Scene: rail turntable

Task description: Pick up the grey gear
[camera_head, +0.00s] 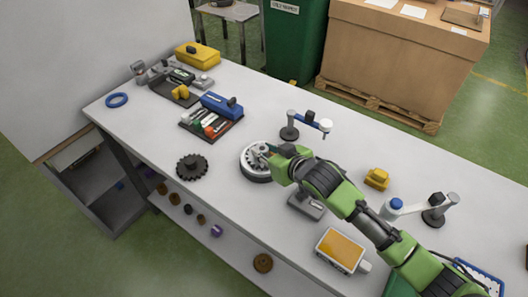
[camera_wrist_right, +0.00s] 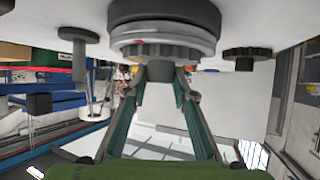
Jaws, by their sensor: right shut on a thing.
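The grey gear (camera_head: 259,154) is on or just above the round turntable (camera_head: 249,172) in the middle of the table; my right gripper partly covers it. In the wrist view the gear (camera_wrist_right: 150,49) shows its toothed rim against the turntable (camera_wrist_right: 165,14), which appears above it in that picture. My right gripper (camera_head: 268,153) is shut on the gear; in the wrist view its two fingers (camera_wrist_right: 161,76) close around the gear's central hub. I cannot tell whether the gear touches the turntable. My left gripper is not in view.
A dark gear (camera_head: 191,167) lies left of the turntable. A tray of tools (camera_head: 200,127), a blue box (camera_head: 222,105) and a blue ring (camera_head: 117,100) are farther left. A small lamp-like stand (camera_head: 289,130) rises behind the turntable. An orange-topped box (camera_head: 341,249) is near the front edge.

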